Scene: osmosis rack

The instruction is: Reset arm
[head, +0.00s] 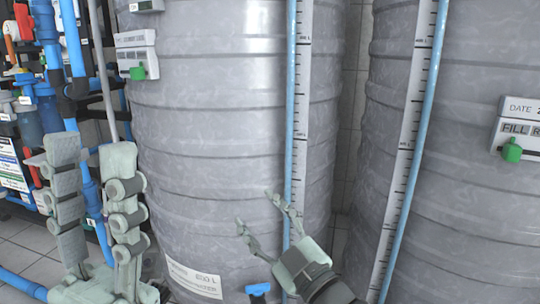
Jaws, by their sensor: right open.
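My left gripper (88,157) is at the lower left in the head view. Its two thick grey-green fingers point up and stand apart with nothing between them. My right gripper (257,212) reaches in from the bottom, right of centre. Its two thin fingers are spread wide and empty, pointing up and left in front of the left grey tank (215,130). I cannot tell whether the fingertips touch the tank.
A second grey tank (470,210) stands at the right. Blue level tubes with white scales (300,100) run up both tanks. Blue pipes (75,45) and valves crowd the far left behind my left gripper.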

